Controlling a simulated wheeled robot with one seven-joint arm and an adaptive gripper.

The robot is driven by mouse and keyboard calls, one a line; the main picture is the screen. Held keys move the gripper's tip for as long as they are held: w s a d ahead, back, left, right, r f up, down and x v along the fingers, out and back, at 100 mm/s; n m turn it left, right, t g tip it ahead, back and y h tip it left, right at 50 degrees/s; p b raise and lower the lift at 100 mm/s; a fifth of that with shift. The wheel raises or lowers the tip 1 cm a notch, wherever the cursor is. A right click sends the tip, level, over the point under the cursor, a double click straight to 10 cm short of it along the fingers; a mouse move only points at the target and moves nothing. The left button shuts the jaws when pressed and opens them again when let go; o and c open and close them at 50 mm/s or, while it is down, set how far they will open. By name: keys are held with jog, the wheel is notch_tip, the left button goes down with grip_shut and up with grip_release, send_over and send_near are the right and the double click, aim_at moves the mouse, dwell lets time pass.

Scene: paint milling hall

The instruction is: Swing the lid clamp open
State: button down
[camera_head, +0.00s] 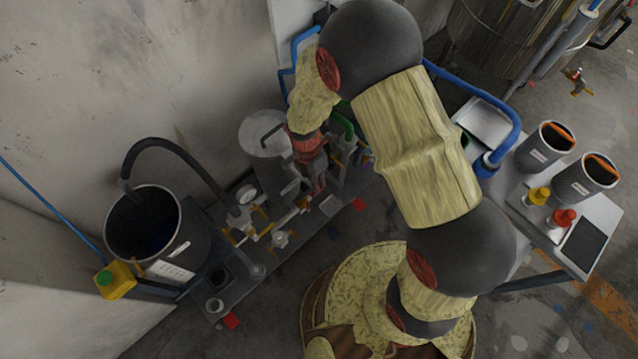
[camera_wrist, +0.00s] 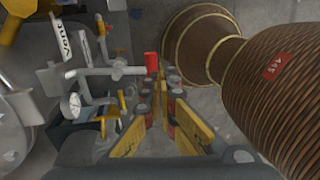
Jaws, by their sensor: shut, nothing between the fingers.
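A grey cylindrical vessel (camera_head: 265,150) with a round lid (camera_head: 258,128) and a bar across it stands left of my arm in the head view. Part of a round grey metal body (camera_wrist: 12,140) shows at the left edge of the wrist view. My gripper (camera_head: 316,186) points down beside the vessel's right side, among pipes and valves. In the wrist view my gripper (camera_wrist: 158,95) has its fingers together and empty, close to a red block (camera_wrist: 151,62) by a grey pipe. I cannot single out the lid clamp; my arm and the fittings may hide it.
Gauges (camera_head: 246,194), yellow-handled valves and pipes crowd the skid left of my gripper. A dark open drum (camera_head: 146,250) with a hose stands further left. A cart (camera_head: 602,222) with two cans stands right.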

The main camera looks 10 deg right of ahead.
notch_tip(320, 180, up, 12)
jog(key=p, duration=0.3)
jog(key=shift+w+a, duration=0.2)
jog(key=shift+w, duration=0.15)
jog(key=s+d+r+m+t, duration=0.2)
jog(key=s+d+r+m, duration=0.2)
jog(key=r+m, duration=0.4)
jog(key=s+d+r+m+t+b, duration=0.1)
jog(key=s+d+r+m+t, duration=0.2)
jog(key=r+m, duration=0.5)
jog(key=s+d+r+m+t+y+b, duration=0.1)
jog(key=s+d+r+m, duration=0.4)
jog(key=r, duration=0.9)
jog(key=d+m+t, duration=0.1)
jog(key=m, duration=0.2)
jog(key=shift+s+d+m, duration=0.15)
jog(key=shift+d+m, duration=0.1)
jog(key=shift+m, duration=0.15)
